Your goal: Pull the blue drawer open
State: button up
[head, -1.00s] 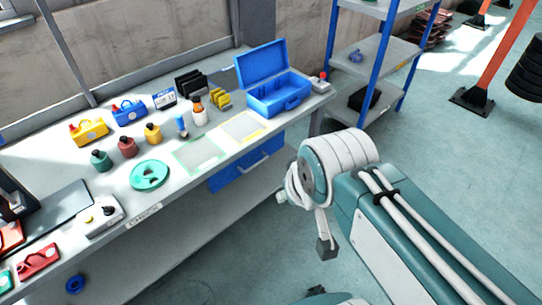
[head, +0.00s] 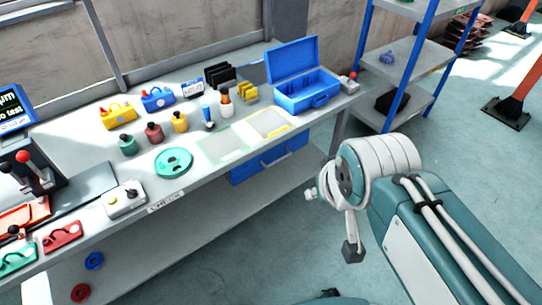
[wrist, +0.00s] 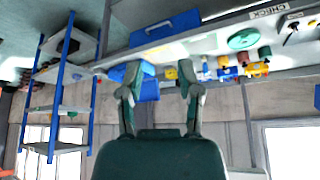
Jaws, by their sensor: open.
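The blue drawer (head: 245,170) is under the workbench's front edge, below the blue toolbox, and looks shut. Its pale bar handle (head: 279,156) faces the aisle. The wrist view, which is upside down, shows the drawer (wrist: 180,22) and handle (wrist: 158,27) near the top, beyond my fingers. My gripper (wrist: 164,78) is open and empty there, its two fingers well apart, not visibly touching the drawer.
The workbench (head: 185,192) holds an open blue toolbox (head: 305,98), bottles, a green disc (head: 173,162) and control boxes. A lower shelf (head: 190,240) runs beneath. A blue-posted shelf rack (head: 408,100) stands at the right. The floor in front of the bench is clear.

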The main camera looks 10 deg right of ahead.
aim_at(278, 160)
jog(key=w+d+f+n+t, duration=0.2)
jog(key=w+d+f+n, duration=0.15)
jog(key=w, duration=0.65)
jog(key=w+d+f+n+t, duration=0.15)
jog(key=w+f+n, duration=0.3)
jog(key=w, duration=0.55)
jog(key=w+d+f+n+t, duration=0.2)
jog(key=w+d+f+n, duration=0.15)
jog(key=w, duration=0.65)
jog(key=w+f+n+t+y, duration=0.1)
jog(key=w+f+n, duration=0.2)
jog(key=f, duration=0.3)
jog(key=w+f+n+y, duration=0.1)
jog(key=w+f+n, duration=0.1)
jog(key=f+n, duration=0.35)
jog(key=s+a+f+n+t+y, duration=0.25)
jog(key=f+y, duration=0.25)
jog(key=f, duration=1)
jog(key=shift+n, duration=0.25)
jog(key=x, duration=1)
jog(key=shift+w+d, duration=0.1)
jog(key=shift+d, duration=0.1)
grip_shut()
